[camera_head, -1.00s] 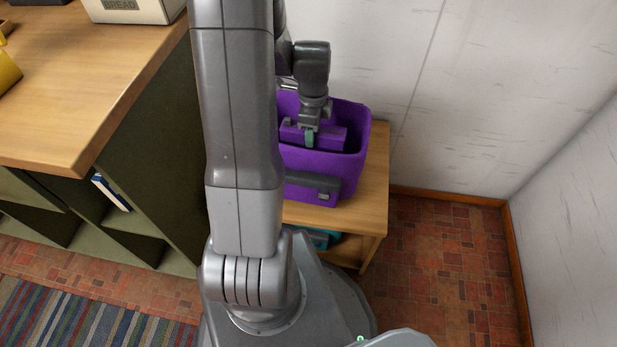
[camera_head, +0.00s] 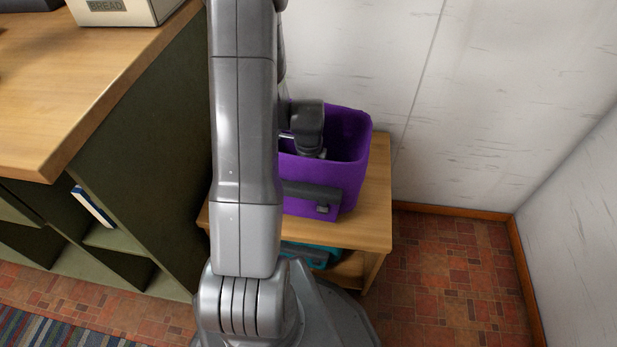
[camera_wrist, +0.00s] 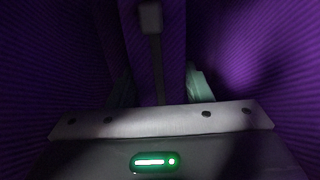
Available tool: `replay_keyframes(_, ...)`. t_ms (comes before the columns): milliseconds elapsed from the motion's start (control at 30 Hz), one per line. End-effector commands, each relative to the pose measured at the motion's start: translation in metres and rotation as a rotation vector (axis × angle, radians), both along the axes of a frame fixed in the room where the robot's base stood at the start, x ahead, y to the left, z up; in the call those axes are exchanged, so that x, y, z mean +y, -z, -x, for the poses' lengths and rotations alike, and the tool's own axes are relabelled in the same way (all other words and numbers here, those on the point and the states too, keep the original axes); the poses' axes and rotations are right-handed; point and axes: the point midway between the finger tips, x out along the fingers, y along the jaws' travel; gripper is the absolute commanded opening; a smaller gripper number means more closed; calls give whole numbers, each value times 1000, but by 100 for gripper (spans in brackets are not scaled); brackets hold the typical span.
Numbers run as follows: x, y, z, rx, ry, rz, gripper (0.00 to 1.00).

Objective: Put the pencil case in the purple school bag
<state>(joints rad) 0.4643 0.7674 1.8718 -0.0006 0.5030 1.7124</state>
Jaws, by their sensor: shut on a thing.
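The purple school bag (camera_head: 343,178) stands open and upright on a small wooden stand in the head view. My gripper reaches down through its open top, and its fingers are hidden there behind the bag's front wall. In the wrist view, my gripper (camera_wrist: 160,84) is shut on the purple pencil case (camera_wrist: 172,60), which has a dark grey strip down its middle. A pale green finger pad shows on the right side of the case. Dark purple walls of the bag surround it. The case's lower end and the bag's floor cannot be made out.
The wooden stand (camera_head: 374,205) has a teal item (camera_head: 325,257) on its lower shelf. A green shelf unit with a wooden top (camera_head: 100,100) is at left, with a bread box (camera_head: 120,8) on it. White walls close off the back and right.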

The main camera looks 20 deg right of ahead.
Motion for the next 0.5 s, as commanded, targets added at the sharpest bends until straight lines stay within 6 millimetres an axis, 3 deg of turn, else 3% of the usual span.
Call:
replay_keyframes(67, 0, 11, 0, 1, 0, -1, 20)
replay_keyframes(400, 0, 14, 0, -1, 0, 1, 20)
replay_keyframes(433, 0, 14, 0, -1, 0, 1, 47)
replay_keyframes(500, 0, 12, 0, -1, 0, 1, 61)
